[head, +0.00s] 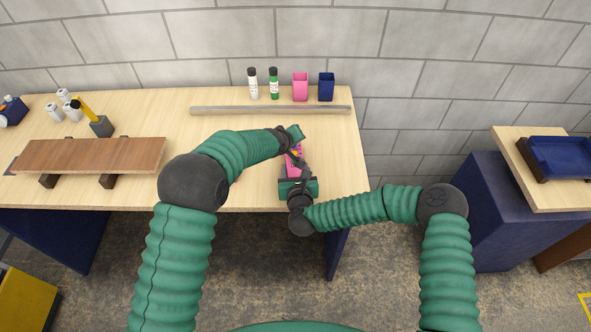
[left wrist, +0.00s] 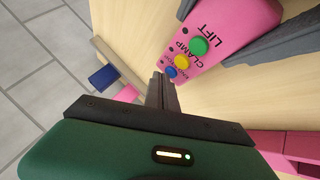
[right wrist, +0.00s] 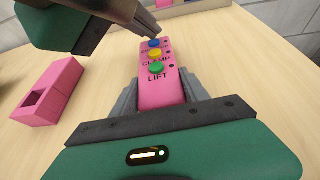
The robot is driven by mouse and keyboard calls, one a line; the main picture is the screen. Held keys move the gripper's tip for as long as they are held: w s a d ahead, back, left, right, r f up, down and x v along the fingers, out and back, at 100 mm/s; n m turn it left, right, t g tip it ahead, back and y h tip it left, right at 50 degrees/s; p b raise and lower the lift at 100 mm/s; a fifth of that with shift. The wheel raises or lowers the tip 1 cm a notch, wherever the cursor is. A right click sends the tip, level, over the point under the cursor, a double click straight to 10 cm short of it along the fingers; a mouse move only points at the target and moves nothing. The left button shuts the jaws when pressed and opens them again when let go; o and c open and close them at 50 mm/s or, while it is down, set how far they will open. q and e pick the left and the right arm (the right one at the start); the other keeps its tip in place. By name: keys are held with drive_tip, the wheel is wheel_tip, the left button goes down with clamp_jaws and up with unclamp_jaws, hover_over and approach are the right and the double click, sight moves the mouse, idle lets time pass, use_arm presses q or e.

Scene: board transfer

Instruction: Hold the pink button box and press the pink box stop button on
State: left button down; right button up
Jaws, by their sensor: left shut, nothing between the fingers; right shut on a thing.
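The pink button box (head: 293,161) lies near the table's right end. Its top carries a green button (right wrist: 156,67) by LIFT, a yellow button (right wrist: 155,53) by CLAMP and a blue button (right wrist: 154,43) at the far end, whose label is not readable. My right gripper (right wrist: 160,98) is shut on the LIFT end of the pink button box, a finger on each side. My left gripper (left wrist: 162,88) is shut and empty. Its fingertips are close to the blue button (left wrist: 171,72); I cannot tell if they touch it.
A hollow pink block (right wrist: 62,78) stands left of the button box. A grey rail (head: 270,110), two bottles (head: 252,84), a pink cup (head: 300,87) and a blue cup (head: 326,88) line the back. A brown board (head: 85,155) rests on supports at left. A blue tray (head: 562,155) sits far right.

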idle(0.3)
use_arm(q)
drive_tip(key=shift+r, duration=0.75)
use_arm(e)
drive_tip(key=o, duration=1.7)
drive_tip(key=shift+c, duration=0.2)
use_arm(q)
wheel_tip(320, 180, up, 6)
use_arm(e)
drive_tip(key=shift+s, duration=0.1)
